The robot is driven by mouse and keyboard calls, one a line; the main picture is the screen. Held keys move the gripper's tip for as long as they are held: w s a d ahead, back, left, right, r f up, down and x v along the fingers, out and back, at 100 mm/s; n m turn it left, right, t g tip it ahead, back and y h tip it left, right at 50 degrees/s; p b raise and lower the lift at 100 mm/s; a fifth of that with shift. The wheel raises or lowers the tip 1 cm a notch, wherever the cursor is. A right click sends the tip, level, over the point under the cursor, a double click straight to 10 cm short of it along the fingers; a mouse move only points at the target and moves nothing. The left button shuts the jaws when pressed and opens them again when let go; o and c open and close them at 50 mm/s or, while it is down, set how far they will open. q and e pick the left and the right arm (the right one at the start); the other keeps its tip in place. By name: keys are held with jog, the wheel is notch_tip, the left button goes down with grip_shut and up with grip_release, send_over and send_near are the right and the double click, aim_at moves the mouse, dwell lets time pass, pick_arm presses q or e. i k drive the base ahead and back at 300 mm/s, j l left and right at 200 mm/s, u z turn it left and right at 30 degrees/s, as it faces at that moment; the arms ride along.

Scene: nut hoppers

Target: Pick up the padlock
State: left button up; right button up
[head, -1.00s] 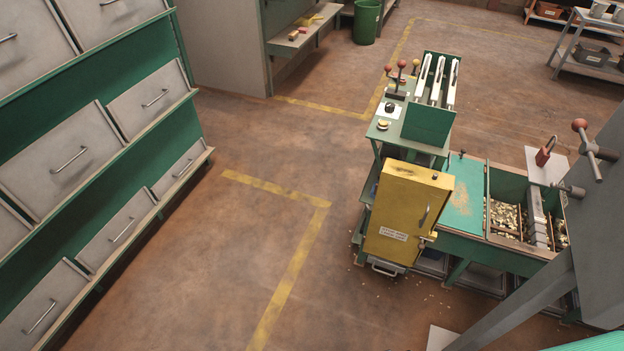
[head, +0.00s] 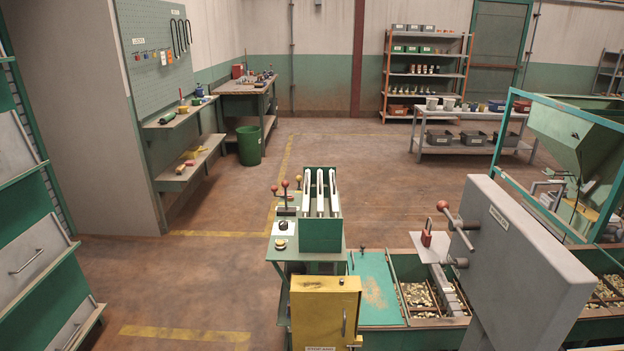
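A red padlock (head: 427,233) stands upright, shackle up, on a small white plate (head: 435,255) beside the grey machine housing. Its details are small. A yellow metal box (head: 324,308) stands at the bottom centre, with a small brass-coloured piece (head: 356,341) at its lower right edge; I cannot tell whether that is a lock. Small coloured items (head: 160,55) hang on the pegboard at the upper left, too small to make out. Neither of my grippers is in view.
A green bench with nut-filled bins (head: 418,296) lies below the plate. A red-knobbed lever (head: 457,225) juts out close to the padlock from the grey housing (head: 520,260). A green stand (head: 320,234) with white rails is left of it. Open floor (head: 190,280) lies at left.

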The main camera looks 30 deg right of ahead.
aim_at(426, 237)
jog(key=z, duration=1.7)
